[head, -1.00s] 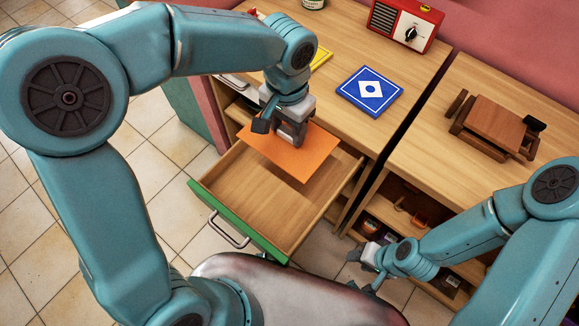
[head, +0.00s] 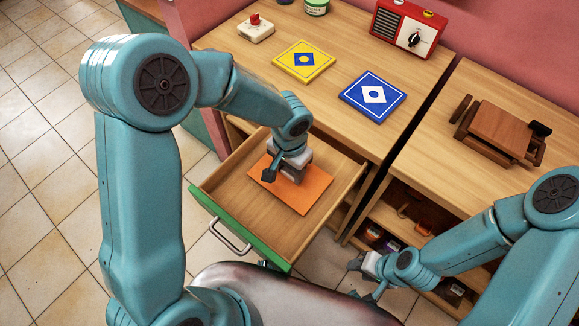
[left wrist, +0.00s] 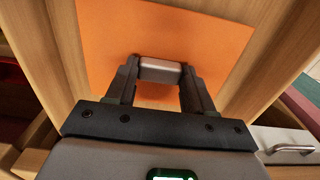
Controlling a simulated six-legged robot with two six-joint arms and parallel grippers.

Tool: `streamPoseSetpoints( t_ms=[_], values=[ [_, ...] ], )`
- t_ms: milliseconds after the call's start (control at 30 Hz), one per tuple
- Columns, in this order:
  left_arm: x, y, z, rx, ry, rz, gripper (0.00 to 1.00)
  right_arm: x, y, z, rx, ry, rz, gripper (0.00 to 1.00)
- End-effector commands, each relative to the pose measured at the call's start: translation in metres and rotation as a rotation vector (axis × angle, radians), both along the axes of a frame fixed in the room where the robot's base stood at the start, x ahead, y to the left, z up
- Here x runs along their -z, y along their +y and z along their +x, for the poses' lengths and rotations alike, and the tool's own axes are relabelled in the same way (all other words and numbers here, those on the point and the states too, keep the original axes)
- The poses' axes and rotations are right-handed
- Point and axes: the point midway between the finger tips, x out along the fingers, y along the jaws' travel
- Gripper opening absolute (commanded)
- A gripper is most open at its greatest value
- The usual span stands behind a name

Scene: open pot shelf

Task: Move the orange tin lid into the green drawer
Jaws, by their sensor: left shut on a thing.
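The orange tin lid (head: 305,193) is a flat orange square with a grey bar handle (left wrist: 161,69). It is inside the outline of the open green-fronted drawer (head: 207,184); I cannot tell if it touches the drawer floor. My left gripper (head: 291,177) is above the lid, shut on its handle. In the left wrist view the two fingers (left wrist: 160,82) hold the handle's ends, with the orange lid (left wrist: 205,35) behind. My right gripper (head: 362,276) is low in front of the right-hand shelf, away from the lid; its jaw opening is unclear.
On the counter lie a yellow tile (head: 303,60) and a blue tile (head: 372,97), with a red radio (head: 408,28) behind. A brown wooden object (head: 495,130) stands on the right-hand top. The drawer's front part is bare.

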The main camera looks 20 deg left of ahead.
Motion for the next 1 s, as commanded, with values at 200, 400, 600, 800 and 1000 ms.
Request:
streamPoseSetpoints(
  t_ms=[200,400,600,800,1000],
  values=[
    [0.004,0.0,0.0,0.0,0.0,0.0,0.56,0.005,0.0,0.0,0.0,0.0,0.0,0.43],
    [0.002,0.0,0.0,0.0,0.0,0.0,0.78,0.003,0.0,0.0,0.0,0.0,0.0,0.43],
    [-0.001,0.0,0.0,0.0,0.0,0.0,0.78,0.0,0.0,0.0,0.0,0.0,0.0,0.43],
    [-0.032,0.0,0.001,-0.001,-0.005,0.0,0.78,-0.005,0.0,0.0,0.0,0.0,0.0,0.43],
    [-0.08,0.0,0.001,0.0,-0.006,0.001,0.78,-0.009,0.0,0.0,0.0,0.0,0.0,0.43]
  ],
)
